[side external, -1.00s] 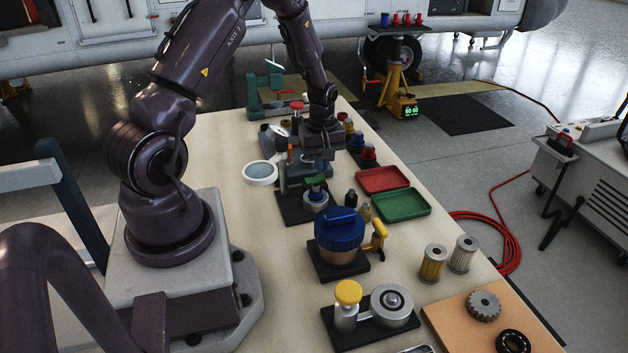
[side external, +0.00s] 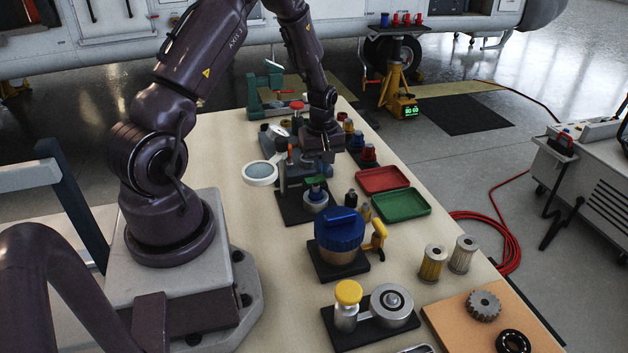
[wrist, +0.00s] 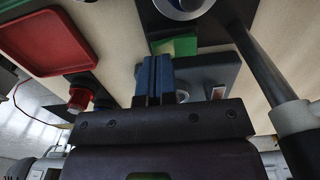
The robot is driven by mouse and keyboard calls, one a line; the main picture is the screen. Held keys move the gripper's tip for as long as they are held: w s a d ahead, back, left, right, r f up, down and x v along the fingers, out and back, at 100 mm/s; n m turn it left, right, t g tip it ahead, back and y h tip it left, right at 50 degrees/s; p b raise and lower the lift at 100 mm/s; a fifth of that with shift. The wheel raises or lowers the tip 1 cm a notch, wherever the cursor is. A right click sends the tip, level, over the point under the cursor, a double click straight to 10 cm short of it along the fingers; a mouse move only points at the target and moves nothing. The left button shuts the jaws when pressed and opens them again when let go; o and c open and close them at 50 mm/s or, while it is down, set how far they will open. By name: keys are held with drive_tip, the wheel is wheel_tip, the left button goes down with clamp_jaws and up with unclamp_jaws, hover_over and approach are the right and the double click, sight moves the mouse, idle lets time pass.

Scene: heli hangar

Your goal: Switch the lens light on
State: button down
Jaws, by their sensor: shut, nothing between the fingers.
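The lens light shows in the side view as a round magnifier with a white rim (side external: 261,183), held out over the left side of the bench. Its base is partly hidden behind my arm and other items. My gripper (side external: 326,160) points down to the right of the lens, above the crowded middle of the bench. In the wrist view its two blue fingers (wrist: 153,80) are together with nothing between them. Their tips are close to a grey block with a small light-and-reddish piece (wrist: 218,93); contact cannot be told. I cannot tell whether the lens is lit.
A red tray (side external: 383,179) and a green tray (side external: 402,205) lie right of my gripper. A blue-lidded pot (side external: 339,230) stands nearer the camera. A dark rod (wrist: 258,65) runs along the right of the wrist view. Bare bench lies left of the pot.

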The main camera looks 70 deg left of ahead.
drive_tip(key=shift+f, duration=0.75)
idle(0.3)
drive_tip(key=shift+r, duration=3.5)
drive_tip(key=shift+s+d+m, duration=0.1)
drive_tip(key=shift+m, duration=0.3)
drive_tip(key=s+d+r+m+t, duration=0.2)
drive_tip(key=s+d+r+m, duration=0.3)
drive_tip(key=d+r+m, duration=0.3)
drive_tip(key=s+d+r+m+t, duration=0.3)
drive_tip(key=s+d+r+m, duration=0.3)
drive_tip(key=d+r, duration=1)
drive_tip(key=m, duration=0.3)
drive_tip(key=shift+s+t, duration=0.15)
drive_tip(key=shift+t, duration=0.15)
